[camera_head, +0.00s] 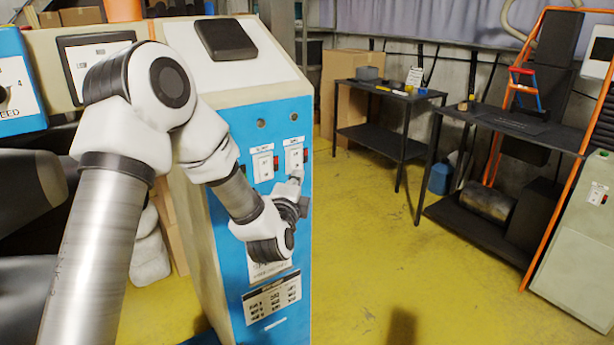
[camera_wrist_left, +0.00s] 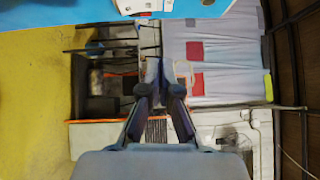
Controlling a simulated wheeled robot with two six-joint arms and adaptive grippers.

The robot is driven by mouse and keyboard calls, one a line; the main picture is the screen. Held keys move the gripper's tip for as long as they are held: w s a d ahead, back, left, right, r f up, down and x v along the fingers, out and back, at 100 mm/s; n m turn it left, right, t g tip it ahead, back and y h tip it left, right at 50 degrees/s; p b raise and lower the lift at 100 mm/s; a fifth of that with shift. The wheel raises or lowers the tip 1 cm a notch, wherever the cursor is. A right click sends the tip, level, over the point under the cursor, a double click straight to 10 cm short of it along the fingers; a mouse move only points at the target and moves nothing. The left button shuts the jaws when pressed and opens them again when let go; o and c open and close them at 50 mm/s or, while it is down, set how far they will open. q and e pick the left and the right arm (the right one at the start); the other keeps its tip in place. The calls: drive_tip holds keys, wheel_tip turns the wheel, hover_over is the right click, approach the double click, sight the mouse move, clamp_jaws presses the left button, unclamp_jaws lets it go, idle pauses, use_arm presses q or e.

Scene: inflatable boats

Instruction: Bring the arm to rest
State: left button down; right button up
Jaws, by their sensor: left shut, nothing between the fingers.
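My left arm (camera_head: 130,150) comes in from the left and bends down in front of a blue and cream control cabinet (camera_head: 225,125). My left gripper (camera_head: 297,182) is beside the cabinet's blue front panel, just below the right one of two white switch plates (camera_head: 294,157). I cannot tell whether it touches the panel. In the left wrist view the gripper's two dark fingers (camera_wrist_left: 166,75) converge, shut and empty. A strip of the blue panel (camera_wrist_left: 230,8) with a white switch plate (camera_wrist_left: 134,6) shows at the top there. My right gripper is not in view.
The left switch plate (camera_head: 263,163) is close to my forearm. A dark table (camera_head: 385,140) and a shelf unit (camera_head: 520,130) with an orange frame stand at the back and right. A blue jug (camera_head: 440,178) is on the floor. The yellow floor (camera_head: 390,260) right of the cabinet is clear.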

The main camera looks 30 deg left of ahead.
use_arm(q)
drive_tip(key=shift+s+d+r, duration=0.1)
drive_tip(key=shift+d, duration=0.05)
drive_tip(key=s+d+f+m+g+h+p, duration=0.1)
drive_tip(key=s+d+f+g, duration=0.15)
drive_tip(key=f, duration=0.65)
drive_tip(key=s+d+f+m+g+h+p, duration=0.1)
drive_tip(key=s+d+f+g+h, duration=0.2)
drive_tip(key=f, duration=0.5)
drive_tip(key=s+d+f+m+g+p, duration=0.1)
drive_tip(key=s+d+f+p, duration=0.2)
drive_tip(key=f, duration=0.6)
drive_tip(key=s+d+f+n+g+h, duration=0.1)
drive_tip(key=s+d+f+n+g, duration=0.1)
drive_tip(key=s+n, duration=0.4)
drive_tip(key=s+d+f+n+g+h, duration=0.1)
drive_tip(key=s+f+n+g, duration=0.4)
drive_tip(key=s, duration=0.8)
drive_tip(key=s+d+f+n+g+h, duration=0.1)
drive_tip(key=s+d+f+n+g, duration=0.3)
drive_tip(key=s, duration=0.5)
drive_tip(key=n, duration=0.2)
drive_tip(key=shift+s+f+n, duration=0.3)
drive_tip(key=shift+f, duration=0.05)
